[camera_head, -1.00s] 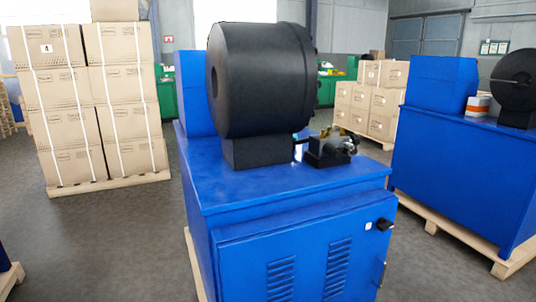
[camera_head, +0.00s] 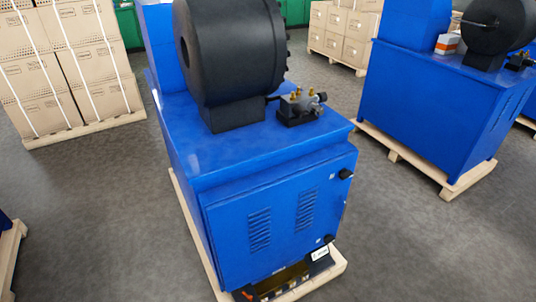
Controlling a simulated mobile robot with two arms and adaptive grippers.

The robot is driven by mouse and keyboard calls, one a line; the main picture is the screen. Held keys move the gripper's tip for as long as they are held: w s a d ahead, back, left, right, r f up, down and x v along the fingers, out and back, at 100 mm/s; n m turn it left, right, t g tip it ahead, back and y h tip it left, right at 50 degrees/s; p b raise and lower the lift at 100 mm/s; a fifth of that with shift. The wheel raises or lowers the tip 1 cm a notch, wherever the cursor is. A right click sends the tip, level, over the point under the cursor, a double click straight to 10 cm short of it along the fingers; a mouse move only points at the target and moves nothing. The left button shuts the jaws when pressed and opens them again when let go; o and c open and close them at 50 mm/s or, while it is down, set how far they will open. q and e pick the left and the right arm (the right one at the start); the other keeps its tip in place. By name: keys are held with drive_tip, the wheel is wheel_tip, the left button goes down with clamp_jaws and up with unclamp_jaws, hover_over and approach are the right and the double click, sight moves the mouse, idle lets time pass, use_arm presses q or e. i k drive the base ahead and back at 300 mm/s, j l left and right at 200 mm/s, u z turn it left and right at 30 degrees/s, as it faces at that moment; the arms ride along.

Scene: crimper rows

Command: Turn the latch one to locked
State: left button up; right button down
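A blue machine cabinet stands in the middle of the head view, with a louvred door (camera_head: 280,222) on its front. Two black latches sit at the door's right edge: an upper latch (camera_head: 346,173) and a lower latch (camera_head: 329,238). Each has a small pale label to its left. The labels are too small to read, so I cannot tell which is latch one or how either is turned. The door looks shut. Neither of my grippers shows in the head view.
A black drum (camera_head: 232,55) and a small brass-topped fitting (camera_head: 300,106) sit on the cabinet. A dark object with a white label (camera_head: 319,262) is low at the front. Another blue machine (camera_head: 425,105) stands right, boxes (camera_head: 65,70) left. Grey floor (camera_head: 410,255) is clear at front right.

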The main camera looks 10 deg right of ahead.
sight(327, 238)
drive_tip(key=i+l+z, duration=0.1)
drive_tip(key=z, duration=0.25)
drive_tip(key=i+l+z, duration=0.15)
drive_tip(key=z, duration=0.25)
